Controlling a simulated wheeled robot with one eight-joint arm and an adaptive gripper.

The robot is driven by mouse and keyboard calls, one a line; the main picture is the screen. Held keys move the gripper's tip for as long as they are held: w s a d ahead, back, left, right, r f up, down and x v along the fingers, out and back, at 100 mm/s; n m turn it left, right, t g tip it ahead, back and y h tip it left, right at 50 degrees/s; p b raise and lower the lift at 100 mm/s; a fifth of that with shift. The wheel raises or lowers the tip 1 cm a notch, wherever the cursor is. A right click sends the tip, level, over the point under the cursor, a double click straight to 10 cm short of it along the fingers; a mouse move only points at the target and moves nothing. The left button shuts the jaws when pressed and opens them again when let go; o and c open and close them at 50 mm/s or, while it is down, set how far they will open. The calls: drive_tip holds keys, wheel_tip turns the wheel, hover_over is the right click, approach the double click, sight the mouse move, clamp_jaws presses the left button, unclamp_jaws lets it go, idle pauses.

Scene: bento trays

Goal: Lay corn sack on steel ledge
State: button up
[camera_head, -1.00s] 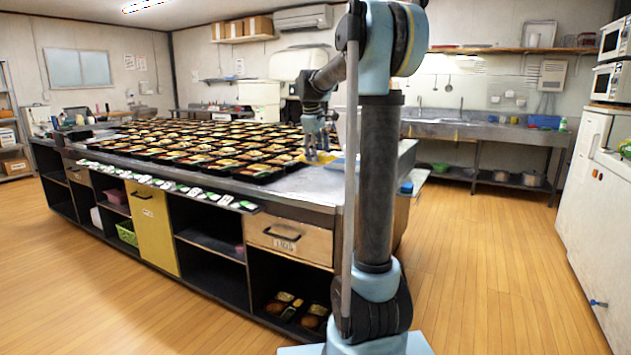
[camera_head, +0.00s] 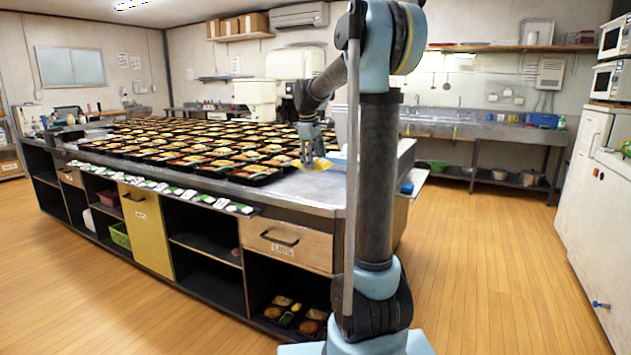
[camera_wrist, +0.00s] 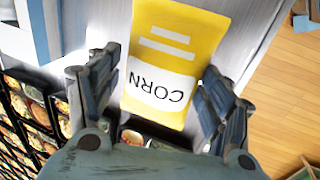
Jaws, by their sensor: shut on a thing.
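The corn sack (camera_wrist: 172,55) is a flat yellow bag with a white band reading CORN, upside down in the wrist view. In the head view only a small yellow patch of the sack (camera_head: 317,165) shows, by my fingertips at the near right end of the steel counter top. My gripper (camera_head: 309,158) is shut on the sack, with a finger on each side of it in the wrist view. I cannot tell whether the sack touches the steel. The bare steel surface (camera_head: 290,188) lies around and in front of it.
Many filled bento trays (camera_head: 255,174) cover the counter to the left of my gripper. Small white-and-green packets (camera_head: 190,194) line its front edge. A blue item (camera_head: 407,187) sits at the right side. Wooden floor (camera_head: 490,270) lies open to the right.

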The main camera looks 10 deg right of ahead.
sight(314, 174)
drive_tip(key=shift+f, duration=3.4)
drive_tip(key=o, duration=1.5)
